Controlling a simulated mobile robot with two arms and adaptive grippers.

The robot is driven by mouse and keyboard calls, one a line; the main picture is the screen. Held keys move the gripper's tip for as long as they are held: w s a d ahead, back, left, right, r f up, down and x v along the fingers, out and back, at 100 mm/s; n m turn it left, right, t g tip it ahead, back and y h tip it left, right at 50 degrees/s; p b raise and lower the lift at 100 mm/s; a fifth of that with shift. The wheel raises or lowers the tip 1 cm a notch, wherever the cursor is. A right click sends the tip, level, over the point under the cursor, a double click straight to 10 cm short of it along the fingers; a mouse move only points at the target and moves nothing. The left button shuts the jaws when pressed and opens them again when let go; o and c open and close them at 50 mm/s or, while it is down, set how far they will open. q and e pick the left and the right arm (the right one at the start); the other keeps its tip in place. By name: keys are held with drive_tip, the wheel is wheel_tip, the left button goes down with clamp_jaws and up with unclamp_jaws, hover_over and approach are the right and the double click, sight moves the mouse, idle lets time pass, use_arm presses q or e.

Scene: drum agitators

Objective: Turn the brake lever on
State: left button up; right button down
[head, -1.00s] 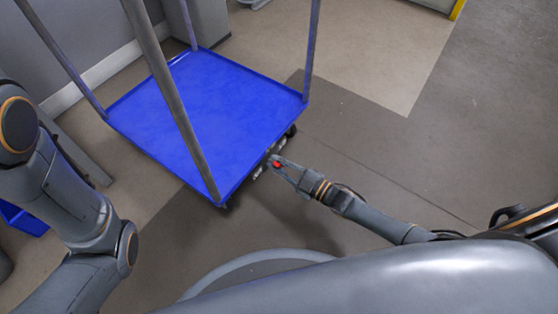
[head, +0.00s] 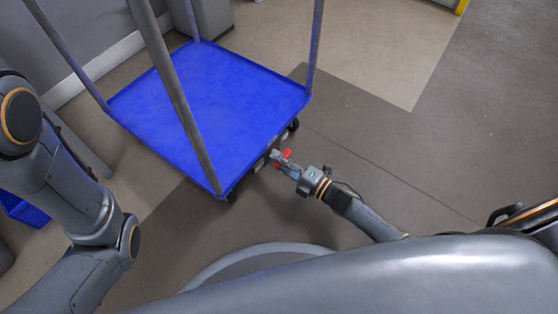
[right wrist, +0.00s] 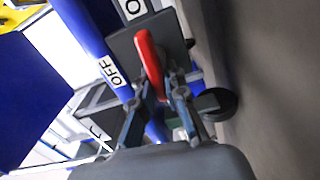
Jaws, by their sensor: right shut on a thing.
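The red brake lever (right wrist: 148,55) sticks out from a dark plate (right wrist: 124,45) on the blue cart's edge in the right wrist view. An OFF label (right wrist: 112,70) is beside it, and a second label starting with O (right wrist: 134,8) is cut off at the top. My right gripper (right wrist: 158,88) is shut on the red lever, one finger on each side. In the head view my right gripper (head: 282,164) is at the cart's near right edge, with red showing around its fingers. My left arm shows at the left, but its gripper is out of view.
The blue cart platform (head: 230,95) has upright grey posts (head: 172,85) at its corners and dark wheels (head: 293,125). A blue bin (head: 22,208) is at the far left. The floor (head: 400,150) to the right of the cart is clear.

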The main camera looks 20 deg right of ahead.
drive_tip(key=shift+f+n, duration=0.15)
drive_tip(key=shift+n, duration=0.45)
drive_tip(key=c, duration=1.4)
unclamp_jaws()
drive_tip(key=shift+o, duration=0.2)
drive_tip(key=v, duration=1.2)
